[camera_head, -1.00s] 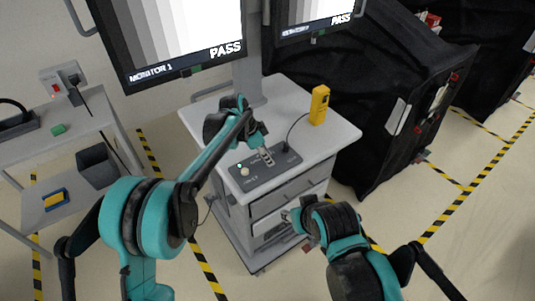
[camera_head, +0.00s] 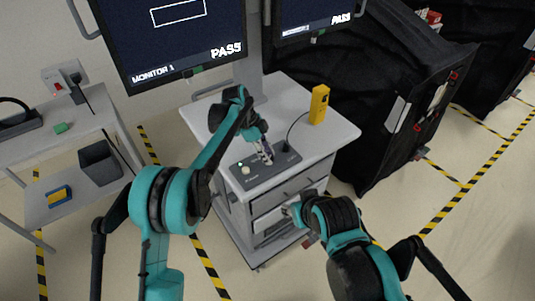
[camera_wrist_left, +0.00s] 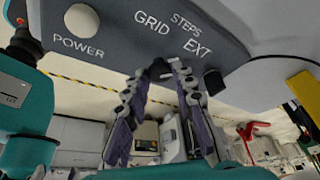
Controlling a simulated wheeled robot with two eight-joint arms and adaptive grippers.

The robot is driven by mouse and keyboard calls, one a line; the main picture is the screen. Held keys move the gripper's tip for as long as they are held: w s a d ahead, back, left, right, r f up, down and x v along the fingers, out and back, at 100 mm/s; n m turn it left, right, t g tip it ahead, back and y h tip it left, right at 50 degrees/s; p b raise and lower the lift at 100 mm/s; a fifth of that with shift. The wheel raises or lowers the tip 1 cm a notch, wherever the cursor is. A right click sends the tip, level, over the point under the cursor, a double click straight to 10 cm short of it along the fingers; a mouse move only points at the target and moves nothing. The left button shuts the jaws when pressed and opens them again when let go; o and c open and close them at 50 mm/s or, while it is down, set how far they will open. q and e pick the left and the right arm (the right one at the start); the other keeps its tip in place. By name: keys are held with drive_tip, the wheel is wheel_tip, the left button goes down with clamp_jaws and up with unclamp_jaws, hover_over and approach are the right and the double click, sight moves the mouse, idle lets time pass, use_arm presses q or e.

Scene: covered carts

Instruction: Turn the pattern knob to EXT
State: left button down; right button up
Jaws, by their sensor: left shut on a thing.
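The grey control box (camera_head: 246,178) lies on top of the cart, with a white power button (camera_head: 244,171) and a green light at its left end. My left gripper (camera_head: 266,158) reaches down to the box from above and is shut on the dark pattern knob (camera_wrist_left: 160,68). In the left wrist view the knob sits between the fingertips (camera_wrist_left: 163,75), below the printed GRID, STEPS and EXT labels. The fingers hide much of the knob, and its pointer cannot be read. My right gripper (camera_head: 291,212) is by the cart's drawers; its fingers are too small to read.
Monitor 1 (camera_head: 178,30) shows a white rectangle outline on dark and the word PASS. A yellow handheld device (camera_head: 319,104) stands on the cart, with a cable running to the box. A side table (camera_head: 55,150) is at left; black covered carts (camera_head: 370,90) are at right.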

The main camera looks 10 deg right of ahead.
use_arm(q)
drive_tip(key=c, duration=1.3)
unclamp_jaws()
drive_tip(key=shift+o, duration=0.2)
drive_tip(key=v, duration=1.2)
drive_tip(key=shift+a, duration=0.1)
